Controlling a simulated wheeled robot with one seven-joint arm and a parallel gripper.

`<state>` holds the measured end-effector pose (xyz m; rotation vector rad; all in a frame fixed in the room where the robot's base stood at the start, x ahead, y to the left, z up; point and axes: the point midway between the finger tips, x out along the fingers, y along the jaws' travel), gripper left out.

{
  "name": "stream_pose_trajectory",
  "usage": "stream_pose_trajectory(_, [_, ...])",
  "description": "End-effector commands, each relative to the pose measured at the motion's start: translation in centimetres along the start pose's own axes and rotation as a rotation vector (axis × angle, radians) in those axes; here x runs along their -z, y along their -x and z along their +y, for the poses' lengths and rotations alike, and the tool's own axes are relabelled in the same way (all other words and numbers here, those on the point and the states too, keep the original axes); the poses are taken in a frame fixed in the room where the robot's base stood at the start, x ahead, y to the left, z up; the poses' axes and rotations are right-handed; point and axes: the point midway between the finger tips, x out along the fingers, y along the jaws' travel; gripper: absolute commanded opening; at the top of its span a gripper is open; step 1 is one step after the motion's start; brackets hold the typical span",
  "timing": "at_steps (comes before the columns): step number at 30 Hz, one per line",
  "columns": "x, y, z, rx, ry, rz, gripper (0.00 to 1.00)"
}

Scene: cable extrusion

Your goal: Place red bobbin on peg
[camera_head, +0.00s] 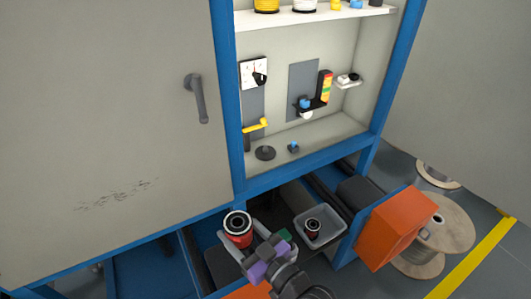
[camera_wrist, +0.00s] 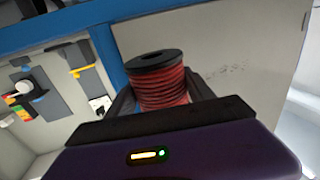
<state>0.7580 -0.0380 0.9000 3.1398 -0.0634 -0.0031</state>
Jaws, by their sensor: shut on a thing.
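The red bobbin (camera_head: 238,236), wound with red cable between black flanges, is held between the fingers of my gripper (camera_head: 248,244). The wrist view shows the bobbin (camera_wrist: 163,88) upright, with a finger on each side of my gripper (camera_wrist: 163,98) and its lower end hidden. In the head view it is in front of and below the cabinet opening. A dark round base (camera_head: 265,153) lies on the opening's floor, near a yellow lever (camera_head: 257,125); I cannot tell whether it carries the peg.
A grey bin (camera_head: 337,231) in the open drawer holds another dark bobbin (camera_head: 312,227). An orange drawer front (camera_head: 395,230) sticks out at right, near large cable reels (camera_head: 447,228). A blue frame post (camera_head: 222,85) borders the opening. An upper shelf (camera_head: 305,17) carries more bobbins.

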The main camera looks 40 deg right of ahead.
Motion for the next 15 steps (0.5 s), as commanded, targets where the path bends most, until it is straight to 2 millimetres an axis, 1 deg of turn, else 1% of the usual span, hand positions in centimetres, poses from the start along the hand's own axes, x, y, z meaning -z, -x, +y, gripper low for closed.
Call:
stream_pose_trajectory(1, [-1.5,0.3,-0.7,0.011,0.002,-0.005,0.16])
stream_pose_trajectory(3, [-3.3,0.6,-1.2,0.017,0.001,-0.005,0.16])
stream_pose_trajectory(6, [-5.5,1.0,-1.9,0.022,0.001,-0.003,0.16])
stream_pose_trajectory(12, [-8.9,1.6,-3.0,0.033,0.0,0.0,0.16])
stream_pose_trajectory(15, [-10.3,1.9,-3.4,0.036,0.0,0.0,0.16])
